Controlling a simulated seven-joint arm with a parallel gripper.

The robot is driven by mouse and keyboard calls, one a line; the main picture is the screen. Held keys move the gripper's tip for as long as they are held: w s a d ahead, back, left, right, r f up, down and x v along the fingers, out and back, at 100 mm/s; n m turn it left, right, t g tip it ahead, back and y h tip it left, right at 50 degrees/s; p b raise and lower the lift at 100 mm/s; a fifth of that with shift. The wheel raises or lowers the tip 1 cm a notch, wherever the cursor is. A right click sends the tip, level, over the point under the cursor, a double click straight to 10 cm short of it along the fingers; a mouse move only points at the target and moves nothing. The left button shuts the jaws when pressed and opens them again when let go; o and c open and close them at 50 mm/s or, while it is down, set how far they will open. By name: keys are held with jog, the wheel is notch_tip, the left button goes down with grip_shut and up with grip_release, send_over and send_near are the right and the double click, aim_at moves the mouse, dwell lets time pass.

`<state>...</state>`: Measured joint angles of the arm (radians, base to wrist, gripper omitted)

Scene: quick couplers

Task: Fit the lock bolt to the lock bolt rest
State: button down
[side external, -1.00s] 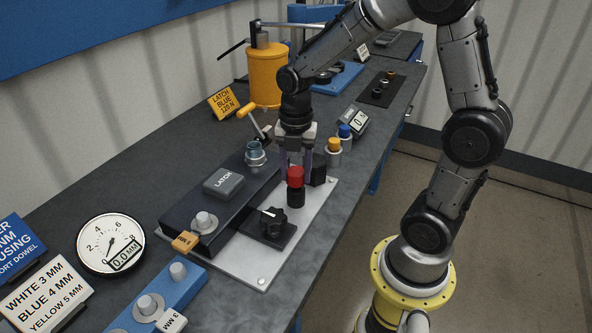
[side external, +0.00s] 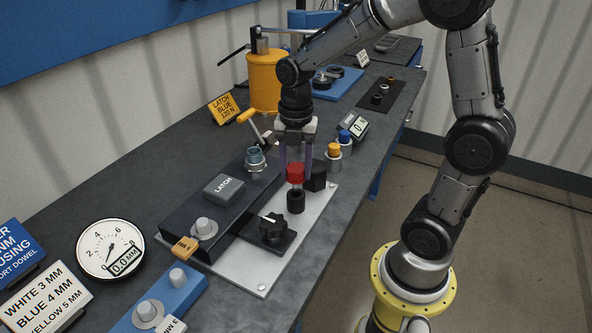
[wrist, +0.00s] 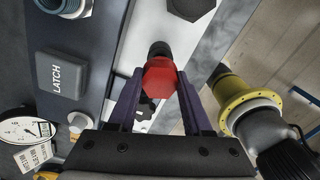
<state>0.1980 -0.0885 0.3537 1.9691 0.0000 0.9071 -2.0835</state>
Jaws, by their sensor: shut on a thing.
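The lock bolt appears to be the red-headed piece (side external: 296,174). My gripper (side external: 296,176) is shut on its red head, which shows between the two purple fingers in the wrist view (wrist: 160,78). Below it is a black round socket (side external: 296,202), which I take for the lock bolt rest, on the light plate. It also shows past the head in the wrist view (wrist: 159,48). The head stands slightly above the socket, with a short dark part between them. I cannot tell how far the shank sits inside.
A black hexagonal block (side external: 318,179) stands close on the right. A black knob (side external: 271,227) is in front, and the dark LATCH housing (side external: 223,187) is on the left. Yellow-topped (side external: 334,147) and blue-topped (side external: 345,132) pieces stand behind.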

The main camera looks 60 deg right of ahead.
jog(key=shift+r, duration=0.5)
jog(key=shift+r, duration=0.15)
jog(key=shift+r, duration=1.9)
